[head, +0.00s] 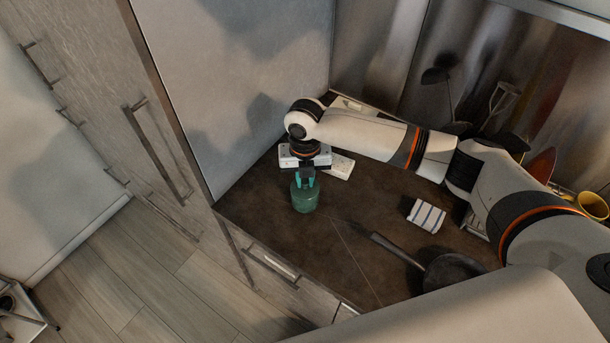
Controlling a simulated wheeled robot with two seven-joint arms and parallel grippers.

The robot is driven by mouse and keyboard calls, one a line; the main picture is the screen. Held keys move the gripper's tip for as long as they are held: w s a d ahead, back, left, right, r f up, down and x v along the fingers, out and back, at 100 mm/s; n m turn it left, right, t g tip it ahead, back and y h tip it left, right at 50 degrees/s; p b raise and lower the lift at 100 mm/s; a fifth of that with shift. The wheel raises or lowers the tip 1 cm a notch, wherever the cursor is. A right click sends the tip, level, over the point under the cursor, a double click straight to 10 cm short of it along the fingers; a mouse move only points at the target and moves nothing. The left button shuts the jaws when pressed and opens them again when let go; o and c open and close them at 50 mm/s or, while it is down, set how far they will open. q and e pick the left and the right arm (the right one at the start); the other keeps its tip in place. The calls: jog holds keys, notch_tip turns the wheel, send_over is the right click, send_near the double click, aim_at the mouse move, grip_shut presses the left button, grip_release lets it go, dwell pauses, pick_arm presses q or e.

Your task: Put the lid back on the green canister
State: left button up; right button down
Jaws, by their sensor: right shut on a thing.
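The green canister (304,200) stands upright on the dark countertop, near its left end. My right gripper (307,181) points down directly over the canister's top. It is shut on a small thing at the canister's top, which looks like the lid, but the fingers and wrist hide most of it. I cannot tell whether the lid is seated on the rim or just above it. My left gripper is not in view.
A striped cloth (426,215) and a dark pan (450,272) lie to the right on the countertop (350,225). A white box (340,167) is behind the gripper. A yellow mug (592,206) stands far right. A tall cabinet panel (240,90) borders the left.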

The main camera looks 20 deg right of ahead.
dwell(0.4)
jog(key=c, duration=1.2)
grip_release()
jog(key=shift+c, duration=0.2)
jog(key=shift+o, duration=0.4)
jog(key=o, duration=0.4)
jog(key=shift+r+p, duration=3.5)
jog(key=shift+p, duration=0.1)
